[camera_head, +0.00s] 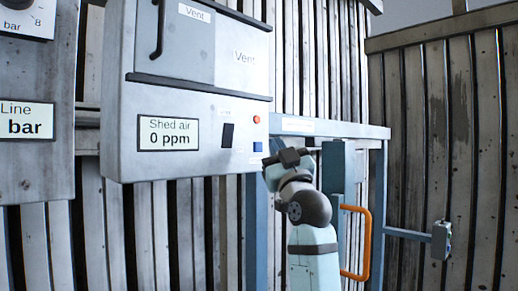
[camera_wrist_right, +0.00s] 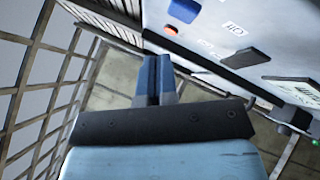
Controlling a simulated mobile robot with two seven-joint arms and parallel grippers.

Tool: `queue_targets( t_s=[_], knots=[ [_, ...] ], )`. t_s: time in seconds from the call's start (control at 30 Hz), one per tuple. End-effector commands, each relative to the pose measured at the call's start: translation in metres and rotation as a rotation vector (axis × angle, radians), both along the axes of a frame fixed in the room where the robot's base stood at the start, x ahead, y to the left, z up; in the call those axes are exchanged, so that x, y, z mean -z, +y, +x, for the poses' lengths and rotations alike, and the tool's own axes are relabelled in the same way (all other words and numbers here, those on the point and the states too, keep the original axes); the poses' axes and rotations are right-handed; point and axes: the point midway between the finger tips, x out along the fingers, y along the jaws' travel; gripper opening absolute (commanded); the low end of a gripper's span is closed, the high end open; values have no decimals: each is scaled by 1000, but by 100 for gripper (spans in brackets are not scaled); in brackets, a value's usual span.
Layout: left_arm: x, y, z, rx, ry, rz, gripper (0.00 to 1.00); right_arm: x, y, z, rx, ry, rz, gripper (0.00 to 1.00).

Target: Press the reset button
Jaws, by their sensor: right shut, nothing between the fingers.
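A grey cabinet (camera_head: 200,105) hangs on the wall. On the lower right of its front are a small red round button (camera_head: 256,120) and a blue square button (camera_head: 257,146) below it, with small labels too blurred to read, so I cannot tell which one is marked reset. My right gripper (camera_head: 273,159) is shut and empty, just right of and below the blue button; I cannot tell the gap. In the right wrist view, my shut fingers (camera_wrist_right: 155,75) show with the blue button (camera_wrist_right: 185,10) and the red button (camera_wrist_right: 171,29) beyond them. My left gripper is not in view.
A dark switch (camera_head: 228,135) and a "Shed air 0 ppm" display (camera_head: 168,133) are left of the buttons. A dark handle strip (camera_head: 200,86) juts out above. A blue-grey frame (camera_head: 340,129) and an orange handle (camera_head: 366,240) stand to the right.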

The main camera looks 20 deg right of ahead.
Motion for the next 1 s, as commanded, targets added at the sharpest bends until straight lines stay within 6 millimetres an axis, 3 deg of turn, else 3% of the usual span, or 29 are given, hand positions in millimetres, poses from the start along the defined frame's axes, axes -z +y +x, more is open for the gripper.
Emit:
queue_targets(
  t_s=[0.3, 1.0],
  knots=[
    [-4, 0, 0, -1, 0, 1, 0, -1, 6, 18, 2, 1, 0, 0],
    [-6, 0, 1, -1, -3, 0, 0, 0, 6, 18, 2, 1, 0, 0]
  ],
)
